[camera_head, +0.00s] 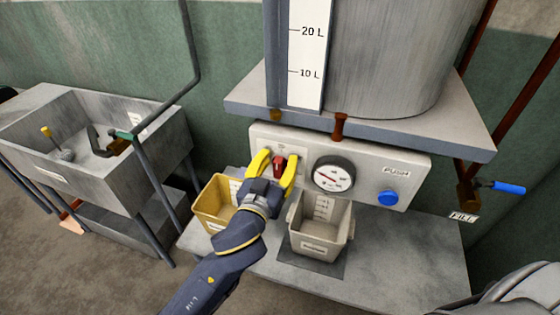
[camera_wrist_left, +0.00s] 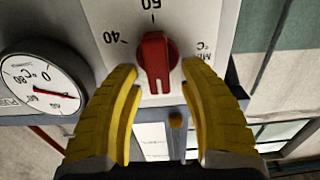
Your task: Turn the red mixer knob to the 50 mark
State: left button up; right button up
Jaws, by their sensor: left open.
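The red mixer knob (camera_head: 280,162) is on the pale control panel (camera_head: 376,160). In the left wrist view, the knob (camera_wrist_left: 156,62) has a long grip lying roughly upright in the picture. A 40 mark (camera_wrist_left: 117,38) is at its upper left and a partly cut-off 50 mark (camera_wrist_left: 152,4) is above it. I cannot tell for certain which end is the pointer. My left gripper (camera_head: 277,160) is open, with one yellow finger on each side of the knob. The wrist view shows gaps between the fingers (camera_wrist_left: 160,70) and the knob. My right gripper is not in view.
A round gauge (camera_head: 333,174) and a blue push button (camera_head: 388,198) are right of the knob. A yellow bin (camera_head: 213,198) and a grey bin (camera_head: 320,225) stand below the panel. A tank shelf (camera_head: 400,135) overhangs it. A sink (camera_head: 80,150) is at left.

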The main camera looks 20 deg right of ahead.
pick_arm(q)
grip_shut()
dwell(0.3)
